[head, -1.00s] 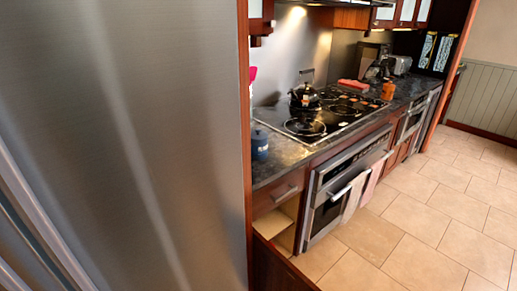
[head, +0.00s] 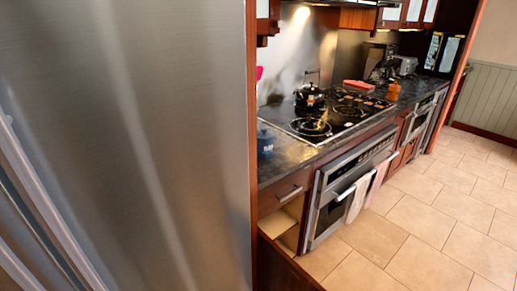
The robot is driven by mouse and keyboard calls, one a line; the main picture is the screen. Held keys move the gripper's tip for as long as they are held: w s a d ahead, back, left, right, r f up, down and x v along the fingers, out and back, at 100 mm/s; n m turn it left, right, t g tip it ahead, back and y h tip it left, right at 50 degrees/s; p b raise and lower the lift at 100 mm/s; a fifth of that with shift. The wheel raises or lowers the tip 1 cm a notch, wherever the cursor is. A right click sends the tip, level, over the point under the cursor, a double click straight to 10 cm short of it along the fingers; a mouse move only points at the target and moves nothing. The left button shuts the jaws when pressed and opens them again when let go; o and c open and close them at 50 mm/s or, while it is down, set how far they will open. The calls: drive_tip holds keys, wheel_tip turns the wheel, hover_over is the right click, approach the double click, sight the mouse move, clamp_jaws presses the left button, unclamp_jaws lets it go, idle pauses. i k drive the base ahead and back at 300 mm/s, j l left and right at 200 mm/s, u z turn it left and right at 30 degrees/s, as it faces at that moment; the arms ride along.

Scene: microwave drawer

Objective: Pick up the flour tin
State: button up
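A small dark blue lidded tin (head: 265,144) stands upright on the near end of the dark countertop (head: 290,151), just past the edge of a large steel panel. It may be the flour tin; its marking is too small to read. Part of its left side is close to the panel edge. My gripper is not in view.
The tall steel appliance (head: 130,140) fills the left side. Beyond it are a cooktop with a kettle (head: 310,97), an oven (head: 345,190) with hanging towels (head: 357,198), and an open compartment (head: 283,222) below a drawer. The tiled floor (head: 430,215) at right is clear.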

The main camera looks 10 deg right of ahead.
sight(265, 148)
drive_tip(key=i+l+u, duration=0.1)
drive_tip(key=u, duration=0.3)
drive_tip(key=l+u, duration=0.2)
drive_tip(key=u, duration=0.2)
drive_tip(key=l+u, duration=0.15)
drive_tip(key=u, duration=0.3)
drive_tip(key=l+u, duration=0.2)
drive_tip(key=l, duration=0.4)
drive_tip(key=l+u, duration=0.2)
drive_tip(key=l, duration=0.45)
drive_tip(key=l+u, duration=0.2)
drive_tip(key=l, duration=0.4)
drive_tip(key=k+l+u, duration=0.25)
drive_tip(key=l, duration=0.35)
drive_tip(key=i, duration=0.1)
